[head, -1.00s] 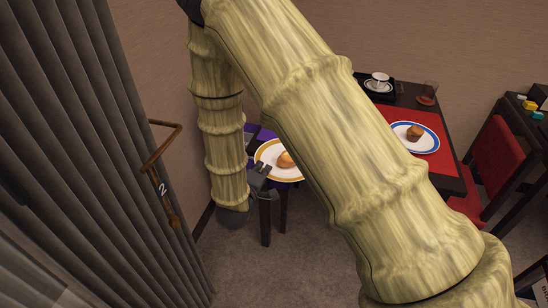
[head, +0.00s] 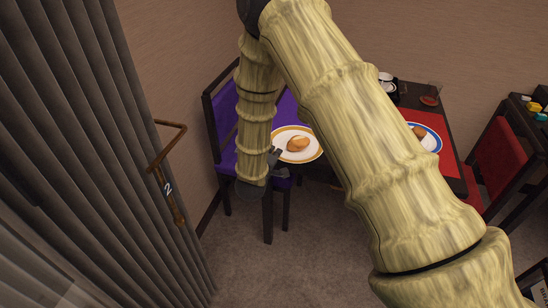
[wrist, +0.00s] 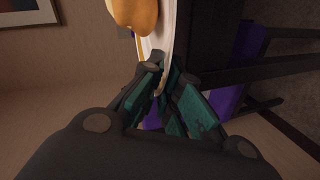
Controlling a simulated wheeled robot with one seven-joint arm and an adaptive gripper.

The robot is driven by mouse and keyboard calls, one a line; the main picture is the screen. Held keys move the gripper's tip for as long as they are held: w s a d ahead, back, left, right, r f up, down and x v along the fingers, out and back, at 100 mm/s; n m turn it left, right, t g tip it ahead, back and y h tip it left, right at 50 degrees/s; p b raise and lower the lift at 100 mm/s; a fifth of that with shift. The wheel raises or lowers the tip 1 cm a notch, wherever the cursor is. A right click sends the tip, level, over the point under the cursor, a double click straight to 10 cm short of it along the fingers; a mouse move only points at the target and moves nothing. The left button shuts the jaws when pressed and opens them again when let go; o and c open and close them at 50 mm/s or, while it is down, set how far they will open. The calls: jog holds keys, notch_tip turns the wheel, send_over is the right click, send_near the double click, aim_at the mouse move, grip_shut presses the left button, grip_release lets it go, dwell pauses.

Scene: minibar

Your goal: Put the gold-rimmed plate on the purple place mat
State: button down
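The gold-rimmed plate (head: 312,151) is white and carries a bread roll (head: 298,144). It is near the left end of the dark table in the head view, partly behind my arm. My gripper (head: 276,156) is at the plate's left edge. In the wrist view my gripper (wrist: 161,74) has its fingers closed on the rim of the plate (wrist: 168,30), with the roll (wrist: 135,12) above. The plate looks tilted there because of the camera angle. I cannot make out the purple place mat for certain; my arm hides much of the table.
A purple chair (head: 222,119) stands left of the table. A red mat (head: 449,161) bears a blue-rimmed plate (head: 436,143). A cup (head: 386,78) and a glass (head: 430,97) stand at the back. A red chair (head: 497,163) is at right. A door handle (head: 165,150) juts out at left.

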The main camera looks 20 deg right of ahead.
jog(key=shift+f, duration=1.1)
jog(key=shift+f, duration=0.45)
jog(key=c, duration=1.6)
grip_release()
jog(key=shift+c, duration=0.2)
jog(key=b+v, duration=0.1)
jog(key=v, duration=1.1)
jog(key=shift+r, duration=0.45)
